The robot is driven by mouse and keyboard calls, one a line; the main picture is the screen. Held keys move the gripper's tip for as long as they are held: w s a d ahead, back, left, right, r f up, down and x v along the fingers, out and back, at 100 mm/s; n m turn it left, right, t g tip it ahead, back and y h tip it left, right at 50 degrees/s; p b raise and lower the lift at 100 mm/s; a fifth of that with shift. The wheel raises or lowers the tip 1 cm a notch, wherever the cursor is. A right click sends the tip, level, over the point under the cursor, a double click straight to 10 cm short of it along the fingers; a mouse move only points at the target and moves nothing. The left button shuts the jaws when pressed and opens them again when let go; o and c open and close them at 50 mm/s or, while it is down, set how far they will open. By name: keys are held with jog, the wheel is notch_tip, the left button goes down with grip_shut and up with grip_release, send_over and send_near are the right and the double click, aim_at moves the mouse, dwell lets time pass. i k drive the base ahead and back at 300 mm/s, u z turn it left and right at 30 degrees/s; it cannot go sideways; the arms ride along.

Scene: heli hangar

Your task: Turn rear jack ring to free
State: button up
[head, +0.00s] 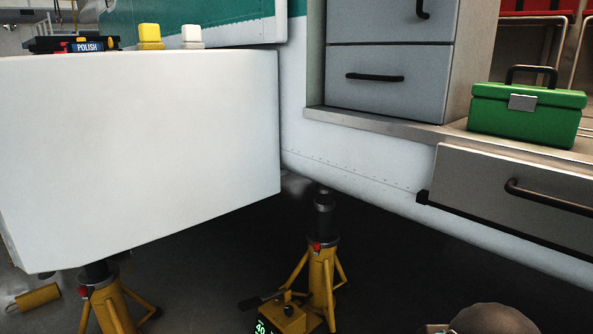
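Two yellow tripod jacks stand on the dark floor under the white aircraft body. One jack (322,268) is at the centre, with a dark upright ram and a small red part (317,247) at its collar. The other jack (108,308) is at the lower left, partly cut off by the frame, with a red part (84,292) at its collar. I cannot tell which is the rear jack, or how either ring is set.
A yellow unit (287,316) with a dark lever and green digits sits beside the centre jack. A white sponson-like box (140,140) overhangs the left jack. Grey drawers (390,78) and a green toolbox (528,113) are at right. A yellow cylinder (36,297) lies far left.

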aim_at(87, 290)
jog(key=u, duration=1.35)
jog(key=k, duration=0.5)
jog(key=z, duration=1.05)
jog(key=i, duration=0.75)
jog(key=u, duration=0.75)
jog(key=i, duration=0.5)
jog(key=u, duration=0.5)
